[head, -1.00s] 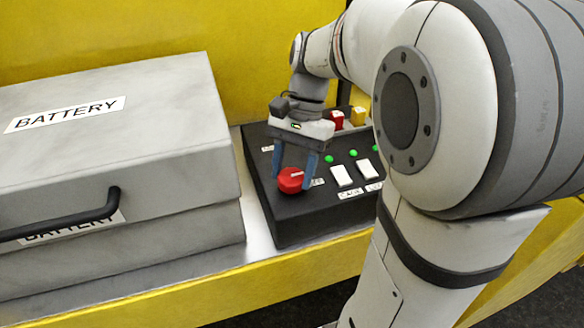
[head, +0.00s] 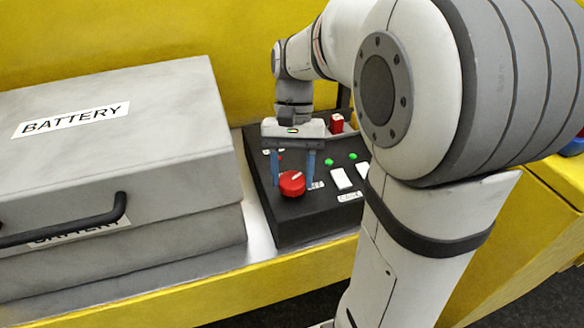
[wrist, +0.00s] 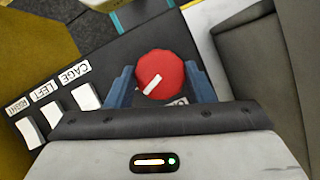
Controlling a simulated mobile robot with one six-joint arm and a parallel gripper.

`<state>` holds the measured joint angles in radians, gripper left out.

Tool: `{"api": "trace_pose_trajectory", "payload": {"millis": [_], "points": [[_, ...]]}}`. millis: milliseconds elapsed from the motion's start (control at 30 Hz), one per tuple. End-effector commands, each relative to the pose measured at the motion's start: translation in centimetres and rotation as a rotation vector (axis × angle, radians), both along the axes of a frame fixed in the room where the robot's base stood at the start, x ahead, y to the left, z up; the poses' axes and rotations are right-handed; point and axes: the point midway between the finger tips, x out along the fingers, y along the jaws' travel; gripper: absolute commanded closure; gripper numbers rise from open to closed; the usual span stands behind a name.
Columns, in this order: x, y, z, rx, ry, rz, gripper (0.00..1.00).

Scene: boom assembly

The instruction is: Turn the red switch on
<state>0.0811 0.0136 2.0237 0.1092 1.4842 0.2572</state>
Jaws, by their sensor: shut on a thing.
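The red switch (head: 292,184) is a round knob with a white pointer mark, on the near left part of the black control panel (head: 290,228). My gripper (head: 292,175) is over it, with its blue fingers on either side, shut on the knob. In the wrist view the red switch (wrist: 160,73) is between the fingertips of my gripper (wrist: 158,72). The white mark points to the lower left there, and to the upper right in the head view.
White switches (head: 341,179) and green lights (head: 353,156) are right of the knob. A red block-shaped part (head: 337,122) stands at the panel's back. A grey battery box (head: 120,150) stands close on the left. My arm hides the panel's right side.

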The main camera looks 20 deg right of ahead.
Motion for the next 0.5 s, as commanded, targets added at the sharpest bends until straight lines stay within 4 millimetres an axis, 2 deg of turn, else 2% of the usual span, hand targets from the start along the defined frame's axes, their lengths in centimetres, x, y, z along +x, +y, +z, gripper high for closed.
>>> {"api": "trace_pose_trajectory", "payload": {"millis": [500], "points": [[0.08, 0.34, 0.14, -0.001, -0.002, 0.495, 0.75]]}}
